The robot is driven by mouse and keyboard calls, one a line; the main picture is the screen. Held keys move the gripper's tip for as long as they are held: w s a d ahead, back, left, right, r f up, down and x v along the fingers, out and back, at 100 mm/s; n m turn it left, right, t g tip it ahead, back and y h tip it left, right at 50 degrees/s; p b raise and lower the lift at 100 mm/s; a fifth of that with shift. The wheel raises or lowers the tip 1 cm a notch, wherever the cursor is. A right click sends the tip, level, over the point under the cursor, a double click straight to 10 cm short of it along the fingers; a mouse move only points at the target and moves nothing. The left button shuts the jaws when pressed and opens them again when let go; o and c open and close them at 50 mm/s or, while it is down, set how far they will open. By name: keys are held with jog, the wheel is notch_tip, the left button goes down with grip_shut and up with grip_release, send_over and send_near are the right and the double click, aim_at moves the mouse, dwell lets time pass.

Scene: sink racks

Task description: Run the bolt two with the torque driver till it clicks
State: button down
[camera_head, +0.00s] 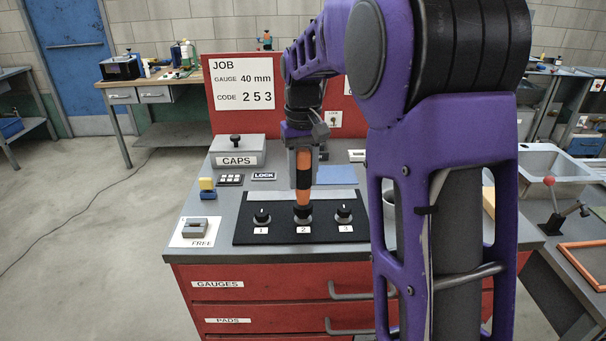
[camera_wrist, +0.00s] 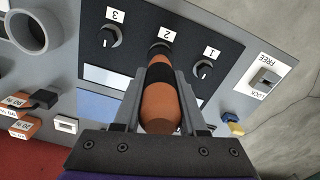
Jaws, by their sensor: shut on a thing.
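My gripper (camera_head: 303,160) is shut on the torque driver (camera_head: 303,184), an orange tool with a black band. The driver stands upright with its lower end at bolt two (camera_head: 302,214), the middle one on the black plate (camera_head: 281,231). In the wrist view the driver (camera_wrist: 160,108) lies between my gripper's fingers, and its tip meets bolt two (camera_wrist: 159,48). I cannot tell how fully the tip is seated. Bolt one (camera_head: 262,216) and bolt three (camera_head: 343,213) stand free on either side, with dark knob-like heads.
A CAPS box (camera_head: 237,152) stands at the back left of the bench. A FREE-labelled switch block (camera_head: 195,229) sits at the front left. A yellow and blue piece (camera_head: 207,187) is near it. A grey round cup (camera_wrist: 36,27) shows in the wrist view. A job board (camera_head: 240,85) stands behind.

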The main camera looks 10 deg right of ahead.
aim_at(303, 149)
jog(key=shift+s+f+b, duration=0.1)
jog(key=shift+f+b, duration=0.4)
jog(key=shift+f, duration=0.65)
dwell(3.0)
jog(key=shift+r+p, duration=2.25)
jog(key=shift+r, duration=0.45)
